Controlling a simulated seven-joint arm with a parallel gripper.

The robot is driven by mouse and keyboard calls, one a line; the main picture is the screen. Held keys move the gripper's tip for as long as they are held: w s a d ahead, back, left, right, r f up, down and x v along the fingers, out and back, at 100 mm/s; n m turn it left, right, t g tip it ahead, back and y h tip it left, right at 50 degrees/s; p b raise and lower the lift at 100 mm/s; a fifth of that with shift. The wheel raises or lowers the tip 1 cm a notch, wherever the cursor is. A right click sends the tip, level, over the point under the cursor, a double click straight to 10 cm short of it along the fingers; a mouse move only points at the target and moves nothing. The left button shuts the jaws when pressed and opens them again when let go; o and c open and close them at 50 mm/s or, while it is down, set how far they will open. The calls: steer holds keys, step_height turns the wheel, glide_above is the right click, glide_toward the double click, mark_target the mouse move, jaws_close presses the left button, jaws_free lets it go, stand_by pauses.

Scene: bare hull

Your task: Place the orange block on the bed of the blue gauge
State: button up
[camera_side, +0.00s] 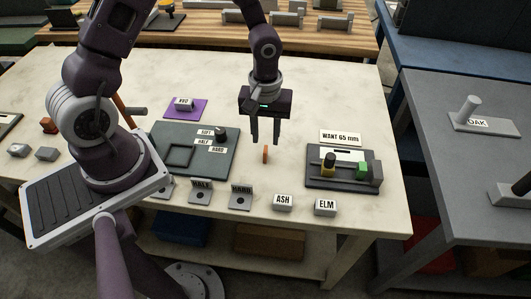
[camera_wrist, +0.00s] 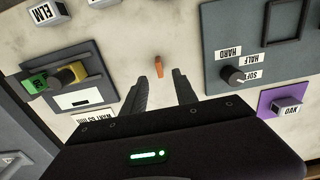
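The small orange block (camera_side: 265,153) stands on the pale table, and in the wrist view it shows as an orange block (camera_wrist: 158,66) just beyond my fingertips. My gripper (camera_side: 265,142) is open, with its two fingers pointing down just above the block and nothing between them. The open fingers also show in the wrist view (camera_wrist: 163,80). The gauge (camera_side: 320,180) looks dark slate rather than clearly blue. It stands right of the block with a "WANT 65 mm" sign behind it. A yellow post with a black top (camera_side: 329,162) and a green block (camera_side: 362,171) are on it.
A dark panel (camera_side: 160,134) with a dial marked SOFT, HALF, HARD lies left of the block. Small stands (camera_side: 240,198) and the ASH (camera_side: 283,202) and ELM (camera_side: 325,207) blocks line the front. A purple pad (camera_side: 199,112) lies behind. Bare table surrounds the block.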

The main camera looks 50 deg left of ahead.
mark_target(266, 148)
step_height(266, 148, down, 6)
steer(key=shift+r, duration=0.1)
jaws_close()
step_height(266, 148, up, 10)
steer(key=w+d, duration=1.2)
steer(key=d, duration=0.4)
steer(key=f, duration=0.8)
steer(key=shift+d+f, duration=0.25)
steer(key=shift+f, duration=0.05)
